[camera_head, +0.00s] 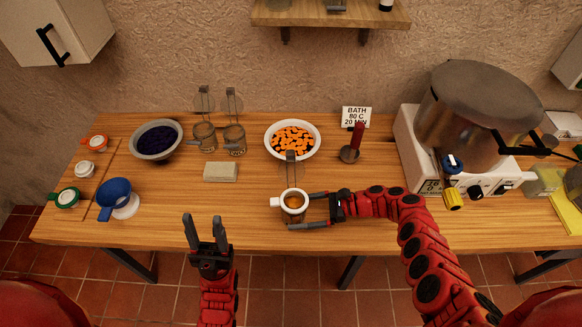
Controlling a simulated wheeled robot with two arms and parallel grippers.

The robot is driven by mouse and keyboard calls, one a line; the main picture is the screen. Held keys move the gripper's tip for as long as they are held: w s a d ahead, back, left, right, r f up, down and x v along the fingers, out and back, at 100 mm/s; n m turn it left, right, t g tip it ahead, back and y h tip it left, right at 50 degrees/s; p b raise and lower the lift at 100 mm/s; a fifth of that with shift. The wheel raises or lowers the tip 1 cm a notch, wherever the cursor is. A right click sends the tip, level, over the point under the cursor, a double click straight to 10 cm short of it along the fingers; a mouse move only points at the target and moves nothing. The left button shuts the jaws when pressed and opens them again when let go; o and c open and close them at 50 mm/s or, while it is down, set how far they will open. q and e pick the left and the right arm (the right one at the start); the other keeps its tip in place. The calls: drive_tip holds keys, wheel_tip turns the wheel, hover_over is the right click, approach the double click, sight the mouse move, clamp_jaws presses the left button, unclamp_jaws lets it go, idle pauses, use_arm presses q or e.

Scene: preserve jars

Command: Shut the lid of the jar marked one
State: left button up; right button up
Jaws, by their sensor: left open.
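A glass jar (293,214) stands near the table's front middle, with orange-brown contents and a white ring with a tab (276,202) at its mouth. Its glass lid (291,170) stands open, upright behind it. Two more jars, a left one (204,138) and a right one (235,140), stand further back with lids raised. No number is readable on any jar. My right gripper (303,212) has its fingers apart at the front jar's right and front sides; whether they press on it is unclear. My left gripper (206,222) is open and empty, left of the front jar, at the table's front edge.
Around are a grey bowl (157,156), a white bowl of orange pieces (271,140), a beige block (220,172), a red-handled tool (356,140) and a large pot (470,125). Small ringed items and a blue scoop (115,193) lie left. Table between scoop and front jar is clear.

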drive_tip(key=shift+x, duration=0.95)
